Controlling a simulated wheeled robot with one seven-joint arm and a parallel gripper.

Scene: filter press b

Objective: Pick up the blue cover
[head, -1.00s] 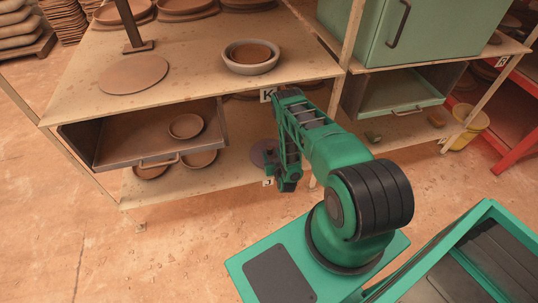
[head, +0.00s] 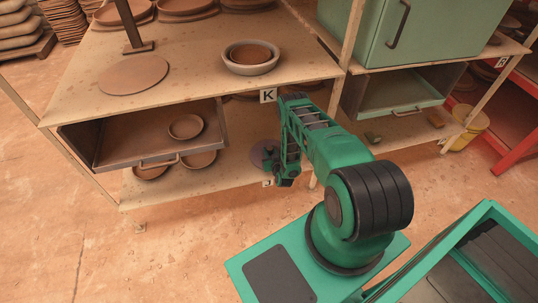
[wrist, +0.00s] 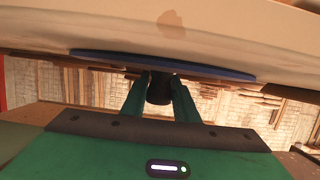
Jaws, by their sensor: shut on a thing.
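The blue cover (wrist: 165,63) is a thin, wide disc with a dark round knob (wrist: 160,88). In the wrist view the two green fingers of my gripper (wrist: 159,80) are shut on the knob, one on each side. The disc lies just beyond the fingertips, against a pale surface. I cannot tell whether it touches that surface. In the head view the cover (head: 263,153) is a bluish-purple disc at the lower shelf, partly hidden by my gripper (head: 274,163).
A pulled-out brown drawer (head: 140,140) with a clay dish (head: 186,126) is to the left. The upper shelf (head: 190,90) is close above my wrist, with label K (head: 268,95) on its edge. A shelf post (head: 322,140) stands right behind my arm.

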